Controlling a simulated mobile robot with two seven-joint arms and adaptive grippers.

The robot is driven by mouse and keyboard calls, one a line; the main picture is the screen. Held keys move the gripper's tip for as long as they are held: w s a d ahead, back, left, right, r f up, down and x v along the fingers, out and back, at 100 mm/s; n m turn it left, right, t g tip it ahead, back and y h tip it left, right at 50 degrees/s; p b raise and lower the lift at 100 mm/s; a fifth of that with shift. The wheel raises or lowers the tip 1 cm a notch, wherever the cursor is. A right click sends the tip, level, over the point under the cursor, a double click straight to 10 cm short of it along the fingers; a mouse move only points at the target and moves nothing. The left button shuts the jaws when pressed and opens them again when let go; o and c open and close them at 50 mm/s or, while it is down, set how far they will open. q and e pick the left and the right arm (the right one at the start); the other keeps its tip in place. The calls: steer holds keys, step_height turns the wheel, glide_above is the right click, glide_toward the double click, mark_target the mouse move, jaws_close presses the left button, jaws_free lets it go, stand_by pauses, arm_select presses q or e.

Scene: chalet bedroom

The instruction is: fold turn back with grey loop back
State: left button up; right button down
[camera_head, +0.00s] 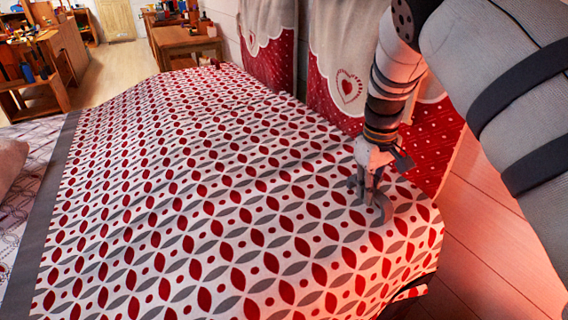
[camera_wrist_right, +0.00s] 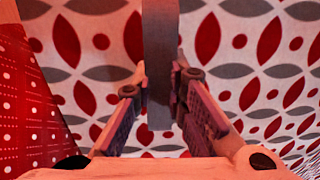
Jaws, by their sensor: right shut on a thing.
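A bedspread (camera_head: 200,180) with a red, grey and white leaf pattern covers the bed, lying mostly flat. A plain grey band (camera_head: 45,215) runs along its left edge. A grey loop (camera_head: 384,208) stands up from the bedspread near its right edge. My right gripper (camera_head: 370,182) is low over the bedspread at this loop, pointing down. In the right wrist view the grey loop (camera_wrist_right: 160,40) runs as a strip between the two fingers, and the gripper (camera_wrist_right: 160,88) is closed on it. The lower part of the loop is partly hidden by the fingers. My left gripper is not in view.
Red and white curtains (camera_head: 345,85) with a heart hang along the wall, close behind my right arm. A pillow (camera_head: 12,160) lies on a patterned sheet (camera_head: 40,140) at the left. Wooden tables (camera_head: 185,40) stand beyond the bed. Bare floor (camera_head: 490,240) is at the right.

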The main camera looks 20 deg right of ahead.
steer(key=shift+h, duration=0.4)
steer(key=r, duration=0.1)
steer(key=a+r, duration=0.1)
steer(key=r, duration=0.1)
steer(key=r+p, duration=0.1)
steer(key=r, duration=0.1)
steer(key=shift+a, duration=0.3)
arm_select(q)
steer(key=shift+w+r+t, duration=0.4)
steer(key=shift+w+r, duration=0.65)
arm_select(e)
steer(key=shift+f, duration=0.1)
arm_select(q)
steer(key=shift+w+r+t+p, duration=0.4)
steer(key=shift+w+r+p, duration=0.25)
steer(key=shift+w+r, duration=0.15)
arm_select(e)
steer(key=a+r+h, duration=0.1)
steer(key=a+r, duration=0.3)
steer(key=r, duration=0.3)
steer(key=shift+s+a+r, duration=0.2)
steer(key=shift+s+r, duration=0.05)
